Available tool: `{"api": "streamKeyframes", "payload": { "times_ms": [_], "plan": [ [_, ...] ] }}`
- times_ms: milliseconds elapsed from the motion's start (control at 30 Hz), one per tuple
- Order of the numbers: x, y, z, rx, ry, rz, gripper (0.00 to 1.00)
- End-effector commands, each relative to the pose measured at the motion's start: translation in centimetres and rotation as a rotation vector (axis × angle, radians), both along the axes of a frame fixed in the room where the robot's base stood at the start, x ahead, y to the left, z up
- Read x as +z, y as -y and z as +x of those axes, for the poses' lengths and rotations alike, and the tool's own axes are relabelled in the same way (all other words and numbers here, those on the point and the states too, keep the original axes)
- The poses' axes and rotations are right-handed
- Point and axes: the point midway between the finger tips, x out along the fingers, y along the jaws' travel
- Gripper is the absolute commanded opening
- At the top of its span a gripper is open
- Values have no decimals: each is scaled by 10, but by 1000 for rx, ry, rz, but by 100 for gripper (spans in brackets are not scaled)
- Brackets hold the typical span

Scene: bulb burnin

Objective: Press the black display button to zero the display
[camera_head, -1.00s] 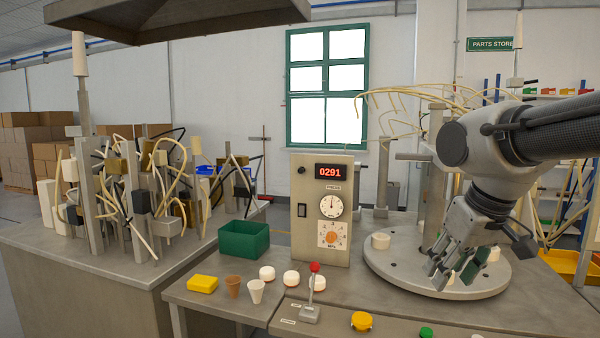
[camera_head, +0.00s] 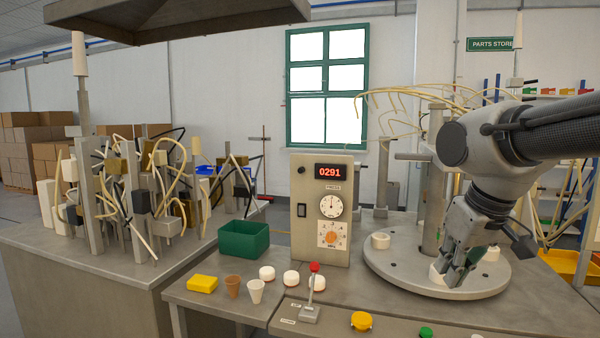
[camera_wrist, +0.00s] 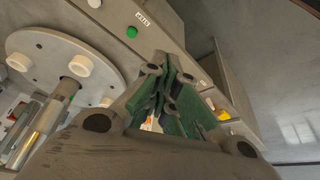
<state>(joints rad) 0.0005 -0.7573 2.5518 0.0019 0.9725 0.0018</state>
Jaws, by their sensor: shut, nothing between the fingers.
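The grey control box (camera_head: 343,230) stands upright at the middle of the bench, with a red display (camera_head: 331,172) reading 0291. A small round black button (camera_head: 301,170) sits left of the display on its front face. A black rocker switch (camera_head: 302,210) is lower on the same face. My gripper (camera_head: 455,282) is shut and empty, pointing down over the round turntable, well to the right of the box and apart from the button. In the wrist view my gripper (camera_wrist: 168,78) shows its green-padded fingers together; I cannot make out the black button there.
The round turntable (camera_head: 400,277) carries white sockets and a central post. A red-topped lever (camera_head: 314,268), white round pieces, two cups and a green bin (camera_head: 243,239) stand near the box. A yellow button (camera_head: 361,321) and a green button (camera_head: 426,332) line the front edge.

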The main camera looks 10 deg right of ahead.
Motion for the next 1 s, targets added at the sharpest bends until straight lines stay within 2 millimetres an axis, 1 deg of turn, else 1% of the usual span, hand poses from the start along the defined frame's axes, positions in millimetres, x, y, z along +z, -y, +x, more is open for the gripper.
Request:
{"api": "streamKeyframes", "payload": {
  "times_ms": [567, 667, 733, 867, 967, 1000],
  "plan": [
    [0, -1, 0, 5, 0, 0, 0],
    [-6, -6, 4, 31, -30, 0, 0],
    [-15, -12, 9, 57, -76, -2, 0],
    [-32, -28, 28, 119, -179, -6, 0],
    [-44, -49, 64, 178, -193, -5, 0],
    [-48, -58, 82, 209, -178, -5, 0]
  ]
}}
